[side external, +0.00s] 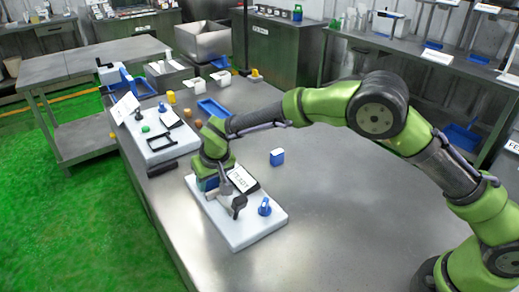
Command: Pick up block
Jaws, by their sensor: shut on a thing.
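My gripper (213,190) points down over the near white board (250,228), at its back left part. It is shut on a blue-teal block (207,184), which is mostly hidden by the fingers and wrist. I cannot tell whether this block touches the board. Another blue block (277,157) stands alone on the grey metal table (330,215), behind and to the right of the board, apart from my gripper.
The near board carries a black lever (238,205), a blue knob (264,207) and a tilted label plate (243,179). A second white board (152,150) lies farther left. A blue tray (213,109) and several small items lie behind. The table's right part is clear.

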